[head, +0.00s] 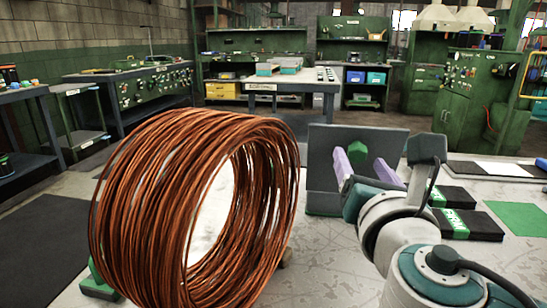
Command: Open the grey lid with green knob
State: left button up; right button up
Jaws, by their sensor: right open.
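The grey lid (322,178) is a flat dark-grey panel that stands upright, right of centre in the head view. Its green knob (357,152) shows on the panel's face. My right gripper (362,158) has two pale purple fingers and reaches in from the lower right. The fingers are apart, and in the picture the knob shows between them, nearer the left finger. I cannot tell whether either finger touches it. My right arm hides the panel's lower right part. My left gripper is not in view.
A large coil of copper wire (140,210) fills the left foreground, close to the panel's left side. Black boxes with green labels (468,225) and a green mat (522,217) lie at the right. Workbenches (295,83) and green cabinets stand farther back.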

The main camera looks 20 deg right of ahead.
jog(key=shift+w+d, duration=0.35)
jog(key=shift+w, duration=0.3)
grip_shut()
dwell(1.0)
